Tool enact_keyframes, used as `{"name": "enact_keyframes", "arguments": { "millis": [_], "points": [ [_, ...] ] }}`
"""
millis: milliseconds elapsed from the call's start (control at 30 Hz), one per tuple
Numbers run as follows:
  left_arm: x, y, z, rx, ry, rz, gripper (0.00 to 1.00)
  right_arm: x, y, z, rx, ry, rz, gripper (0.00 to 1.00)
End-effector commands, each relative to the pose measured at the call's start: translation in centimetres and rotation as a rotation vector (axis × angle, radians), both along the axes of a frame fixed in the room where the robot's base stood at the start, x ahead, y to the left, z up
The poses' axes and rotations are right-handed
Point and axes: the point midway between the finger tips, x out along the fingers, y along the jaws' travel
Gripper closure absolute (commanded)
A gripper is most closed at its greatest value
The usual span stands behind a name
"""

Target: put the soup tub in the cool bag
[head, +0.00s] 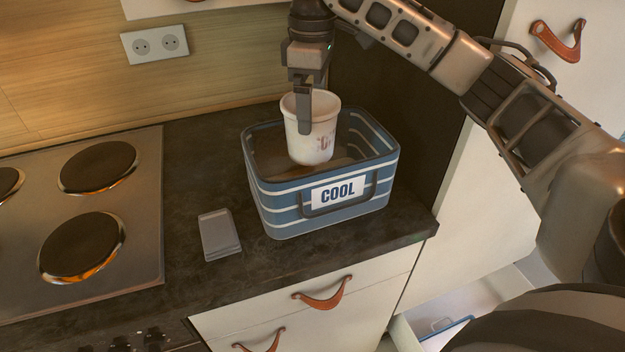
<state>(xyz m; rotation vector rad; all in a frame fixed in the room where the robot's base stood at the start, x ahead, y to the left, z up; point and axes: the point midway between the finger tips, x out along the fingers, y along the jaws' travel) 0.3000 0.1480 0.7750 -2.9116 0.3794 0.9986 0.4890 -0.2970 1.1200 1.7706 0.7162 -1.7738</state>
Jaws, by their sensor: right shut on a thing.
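The soup tub (323,140) is a white, open-topped cup with faint lettering on its side. My right gripper (304,118) comes down from above and is shut on the tub's wall, one finger showing on the outside. The tub is upright over the opening of the cool bag (283,203), with its lower part below the level of the bag's far rim. I cannot tell whether it touches the bag's floor. The bag is blue with white stripes, open at the top, and has a white COOL label. My left gripper is not in view.
The cool bag stands on the dark counter (180,262) near its right end. A grey box-like object (219,234) lies left of the bag. A hob (130,215) with glowing plates is further left. A drawer (470,305) stands open at the lower right.

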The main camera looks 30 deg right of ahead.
Motion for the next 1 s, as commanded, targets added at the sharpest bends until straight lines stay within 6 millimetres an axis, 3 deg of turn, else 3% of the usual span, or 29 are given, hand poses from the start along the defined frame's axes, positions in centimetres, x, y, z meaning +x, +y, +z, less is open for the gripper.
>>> {"name": "enact_keyframes", "arguments": {
  "millis": [200,800,1000],
  "points": [
    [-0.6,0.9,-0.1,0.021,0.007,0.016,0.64,-0.6,-1.4,-2.2,-0.001,-0.001,0.009,0.71],
    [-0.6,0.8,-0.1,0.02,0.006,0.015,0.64,-0.6,-1.3,-10.0,0.001,-0.001,0.007,0.71],
    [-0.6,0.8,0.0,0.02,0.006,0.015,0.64,-0.5,-1.2,-10.4,0.001,-0.004,0.008,0.71]
  ]
}}
